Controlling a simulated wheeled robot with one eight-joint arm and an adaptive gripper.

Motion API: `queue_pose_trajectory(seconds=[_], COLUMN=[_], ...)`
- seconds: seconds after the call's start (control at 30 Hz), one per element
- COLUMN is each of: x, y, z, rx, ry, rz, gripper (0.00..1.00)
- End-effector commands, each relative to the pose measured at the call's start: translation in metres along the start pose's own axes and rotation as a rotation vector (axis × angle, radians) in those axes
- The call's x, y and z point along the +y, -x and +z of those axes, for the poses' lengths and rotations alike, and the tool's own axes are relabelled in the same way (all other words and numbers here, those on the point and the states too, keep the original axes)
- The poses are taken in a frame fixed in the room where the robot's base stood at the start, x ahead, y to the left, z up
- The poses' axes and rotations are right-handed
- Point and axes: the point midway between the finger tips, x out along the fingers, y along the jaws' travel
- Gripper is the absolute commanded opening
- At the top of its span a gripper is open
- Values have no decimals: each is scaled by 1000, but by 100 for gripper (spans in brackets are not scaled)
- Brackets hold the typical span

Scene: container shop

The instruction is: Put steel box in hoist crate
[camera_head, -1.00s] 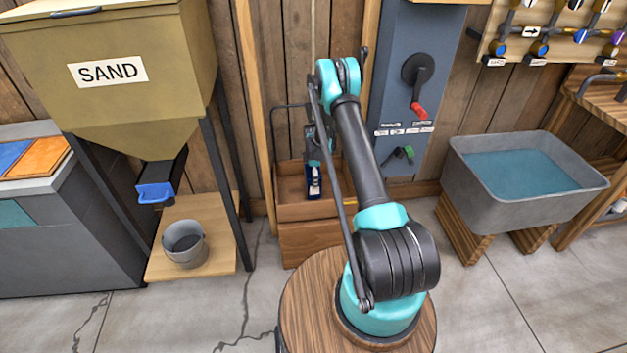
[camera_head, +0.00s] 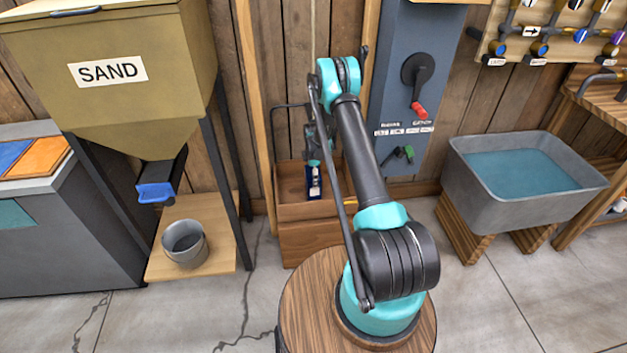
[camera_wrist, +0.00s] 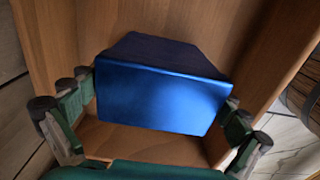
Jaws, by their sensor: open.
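The box (camera_wrist: 160,92) is a blue, metallic-looking block in the wrist view. It sits inside the wooden crate (camera_wrist: 55,30), and its wide front face is toward the camera. My gripper (camera_wrist: 155,112) is open, with its green-and-grey fingers spread to the left and right of the box. In the head view the wooden crate (camera_head: 292,211) stands against the back wall, with the small dark blue box (camera_head: 314,183) in it. My gripper (camera_head: 314,160) is just above the box there, partly hidden by my arm.
A sand hopper (camera_head: 110,95) stands left, with a grey bucket (camera_head: 185,246) on a wooden shelf below its blue-handled chute. A grey water trough (camera_head: 470,190) stands right. The floor between crate and trough is clear.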

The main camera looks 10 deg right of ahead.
Motion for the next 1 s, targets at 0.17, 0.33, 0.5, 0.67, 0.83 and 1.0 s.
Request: queue_pose_trajectory(seconds=[0.17, 0.33, 0.5, 0.67, 0.83, 1.0], x=[0, 0, 0, -1, -9, -39], y=[33, 68, 95, 109, 133, 187], z=[0, 0, 0, 0, 2, 8], rx=[0, 0, 0, 0, 1, 9], ry=[0, 0, 0, -1, -55, -213], rz=[0, 0, 0, 0, 13, 50], gripper=[100, 100, 100, 100, 100, 100])
